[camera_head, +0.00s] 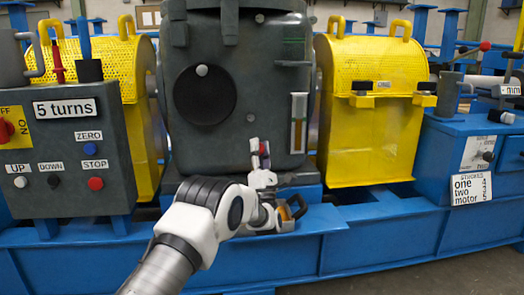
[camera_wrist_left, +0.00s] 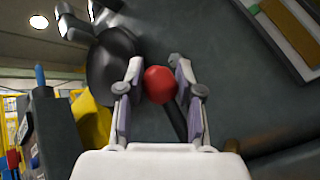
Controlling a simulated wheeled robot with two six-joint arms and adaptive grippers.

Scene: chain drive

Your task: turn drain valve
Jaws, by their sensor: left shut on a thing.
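The drain valve shows as a red ball knob (camera_wrist_left: 159,84) on a dark lever in the left wrist view, in front of the dark grey gearbox housing (camera_head: 218,140). My left gripper (camera_head: 262,165) reaches up to the lower front of the housing in the head view. Its two fingers (camera_wrist_left: 160,88) stand on either side of the red knob and are shut on it. In the head view the fingers mostly hide the knob, and the valve body cannot be made out. My right gripper is in neither view.
A control box (camera_head: 75,150) marked "5 turns" stands at the left. A yellow guard (camera_head: 372,130) is right of the housing. An orange and black item (camera_head: 290,211) sits below my gripper on the blue frame (camera_head: 390,240). A sight glass (camera_head: 298,122) is on the housing's right.

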